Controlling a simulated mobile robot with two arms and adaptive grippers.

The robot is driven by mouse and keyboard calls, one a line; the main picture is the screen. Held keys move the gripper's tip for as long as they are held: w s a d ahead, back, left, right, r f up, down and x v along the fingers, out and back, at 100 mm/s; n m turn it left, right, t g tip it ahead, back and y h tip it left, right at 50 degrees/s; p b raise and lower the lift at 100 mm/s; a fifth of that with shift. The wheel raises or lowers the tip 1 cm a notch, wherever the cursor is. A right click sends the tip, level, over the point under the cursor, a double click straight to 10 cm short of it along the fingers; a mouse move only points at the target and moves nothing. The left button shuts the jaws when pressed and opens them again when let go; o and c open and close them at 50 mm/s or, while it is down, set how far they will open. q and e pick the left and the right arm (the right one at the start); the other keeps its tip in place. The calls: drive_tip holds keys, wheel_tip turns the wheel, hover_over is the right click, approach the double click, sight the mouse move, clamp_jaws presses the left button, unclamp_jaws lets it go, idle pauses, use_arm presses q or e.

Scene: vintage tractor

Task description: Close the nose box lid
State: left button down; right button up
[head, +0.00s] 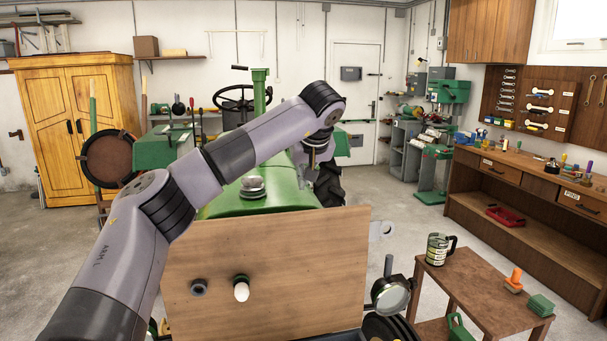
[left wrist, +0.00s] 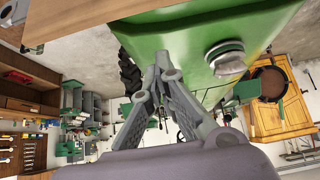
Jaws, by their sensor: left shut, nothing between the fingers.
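The nose box lid appears to be the large flat wooden panel (head: 300,260) standing raised at the front of the green tractor (head: 262,200). Its near face carries a dark round fitting (head: 199,287) and a white-tipped knob (head: 241,289). A wooden edge, probably the same panel, shows at the top left of the left wrist view (left wrist: 85,14). My left arm reaches over the panel's top edge. My left gripper (head: 312,168) is beyond the panel, above the tractor hood; its fingers are together and empty in the left wrist view (left wrist: 163,68). My right gripper is not in view.
A small wooden table (head: 480,290) with a mug (head: 437,249) stands to the right of the panel. A round glass-faced item (head: 390,294) is close beside the panel's right edge. A long workbench (head: 530,205) lines the right wall. Open floor lies between.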

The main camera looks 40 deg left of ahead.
use_arm(q)
drive_tip(key=p+x, duration=0.1)
drive_tip(key=x, duration=0.3)
drive_tip(key=shift+a, duration=0.1)
drive_tip(key=shift+p+x, duration=0.6)
drive_tip(key=shift+x, duration=0.6)
drive_tip(key=shift+w+a+f+p, duration=0.3)
drive_tip(key=shift+a+f, duration=0.05)
drive_tip(key=shift+f, duration=0.1)
drive_tip(key=s+d, duration=0.1)
drive_tip(key=s+d+p, duration=0.1)
drive_tip(key=shift+s+d+r, duration=0.1)
drive_tip(key=shift+d+r, duration=0.05)
drive_tip(key=shift+d, duration=0.15)
drive_tip(key=shift+s+d, duration=0.2)
drive_tip(key=shift+d, duration=0.1)
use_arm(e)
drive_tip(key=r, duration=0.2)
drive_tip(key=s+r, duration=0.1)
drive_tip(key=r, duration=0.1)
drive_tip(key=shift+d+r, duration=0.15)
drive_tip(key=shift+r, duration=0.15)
